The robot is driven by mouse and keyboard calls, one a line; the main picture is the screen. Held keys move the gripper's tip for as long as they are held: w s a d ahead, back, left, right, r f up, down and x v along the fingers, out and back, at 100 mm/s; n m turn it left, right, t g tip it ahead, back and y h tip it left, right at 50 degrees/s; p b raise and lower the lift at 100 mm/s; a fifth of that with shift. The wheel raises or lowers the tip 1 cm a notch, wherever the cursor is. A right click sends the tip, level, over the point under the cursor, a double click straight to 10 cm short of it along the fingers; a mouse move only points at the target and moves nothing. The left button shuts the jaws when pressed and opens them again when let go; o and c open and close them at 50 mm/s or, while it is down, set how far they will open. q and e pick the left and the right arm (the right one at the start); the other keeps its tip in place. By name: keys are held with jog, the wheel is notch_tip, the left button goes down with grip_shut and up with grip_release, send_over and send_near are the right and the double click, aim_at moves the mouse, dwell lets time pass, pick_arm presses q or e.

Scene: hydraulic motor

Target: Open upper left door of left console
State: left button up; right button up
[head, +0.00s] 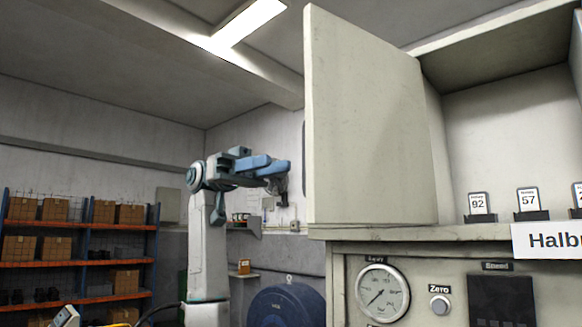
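The upper left door (370,130) of the console stands wide open, swung out to the left, with its inner face toward me. Its hinge side meets the left side of the open compartment (510,125). A thin dark edge, maybe the handle, shows just past the door's free edge. The blue and grey arm left of the door seems to be my left one. Its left gripper (282,197) points down, just left of the free edge and apart from it in the picture. It is too small to tell open from shut. My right gripper is not in view.
Numbered cards (478,204) stand in the compartment. Below are a gauge (382,293), a Zero button (440,304) and a white sign (552,240). A shelf rack with boxes (85,240) stands at the far left. A blue drum (287,306) is below the gripper.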

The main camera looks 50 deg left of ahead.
pick_arm(q)
jog(key=shift+s+a+r, duration=0.1)
jog(key=shift+s+a, duration=0.1)
jog(key=shift+a, duration=0.9)
